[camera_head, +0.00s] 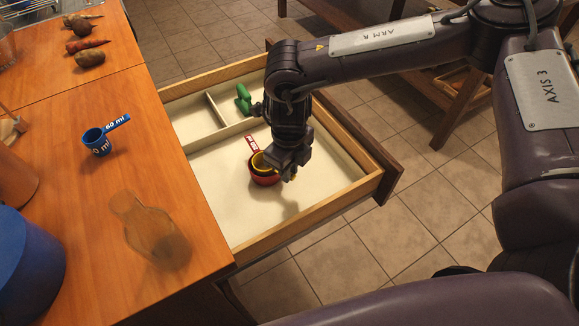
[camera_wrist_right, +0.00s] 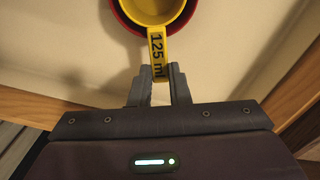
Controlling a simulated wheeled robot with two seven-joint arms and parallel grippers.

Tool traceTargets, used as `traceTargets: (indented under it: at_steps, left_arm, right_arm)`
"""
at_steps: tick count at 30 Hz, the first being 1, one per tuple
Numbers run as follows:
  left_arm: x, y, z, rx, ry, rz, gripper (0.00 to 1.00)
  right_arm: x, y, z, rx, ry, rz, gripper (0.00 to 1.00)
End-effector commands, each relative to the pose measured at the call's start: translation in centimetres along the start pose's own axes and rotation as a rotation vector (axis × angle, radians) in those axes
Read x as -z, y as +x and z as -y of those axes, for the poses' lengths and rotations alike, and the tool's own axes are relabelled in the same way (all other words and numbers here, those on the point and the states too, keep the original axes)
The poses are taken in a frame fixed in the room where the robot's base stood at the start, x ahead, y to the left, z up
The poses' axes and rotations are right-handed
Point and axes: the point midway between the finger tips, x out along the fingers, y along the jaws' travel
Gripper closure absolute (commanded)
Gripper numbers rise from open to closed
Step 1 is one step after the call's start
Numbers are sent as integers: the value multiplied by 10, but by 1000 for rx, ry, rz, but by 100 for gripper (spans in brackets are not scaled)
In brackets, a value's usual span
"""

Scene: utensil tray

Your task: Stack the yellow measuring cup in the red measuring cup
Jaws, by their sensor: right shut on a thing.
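The red measuring cup (camera_head: 264,180) stands in the open drawer, its handle pointing to the back left. The yellow measuring cup (camera_head: 260,163) shows at the mouth of the red cup, partly hidden by my right gripper (camera_head: 287,168). In the right wrist view the yellow cup (camera_wrist_right: 152,10) lies inside the rim of the red cup (camera_wrist_right: 121,14). The right gripper (camera_wrist_right: 158,72) is shut on the yellow cup's handle, marked 125 ml. Whether the yellow cup rests on the red cup's bottom cannot be told. My left gripper is not in view.
The drawer (camera_head: 360,180) has low dividers, and a green object (camera_head: 243,99) lies in a back compartment. A blue measuring cup (camera_head: 97,142) is on the wooden counter (camera_head: 90,195) at left. The drawer floor around the red cup is clear.

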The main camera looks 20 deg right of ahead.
Motion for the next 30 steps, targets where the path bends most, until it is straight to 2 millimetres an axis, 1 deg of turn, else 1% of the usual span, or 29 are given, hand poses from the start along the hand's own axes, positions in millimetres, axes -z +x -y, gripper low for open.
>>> traceTargets:
  at_steps: [3, 4, 9, 17, 20, 21, 23, 30]
  left_arm:
    - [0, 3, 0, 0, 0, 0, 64]
    - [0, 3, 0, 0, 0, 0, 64]
    - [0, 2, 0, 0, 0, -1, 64]
    - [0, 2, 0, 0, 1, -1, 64]
    - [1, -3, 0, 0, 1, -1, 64]
    - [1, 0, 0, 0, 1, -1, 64]
    - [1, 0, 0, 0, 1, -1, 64]
    - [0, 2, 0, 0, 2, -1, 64]
  right_arm:
    - [0, 5, 0, 0, 1, 0, 100]
    - [0, 5, 0, 0, 1, 0, 83]
    - [0, 4, 0, 0, 1, 0, 62]
    - [0, 3, 0, 0, 0, 0, 62]
    - [0, -4, 0, 1, 0, 1, 62]
    - [0, -7, 0, -1, 0, 2, 62]
    - [-1, -16, 0, 0, 0, 2, 62]
    - [-1, -68, 0, 1, 0, 4, 62]
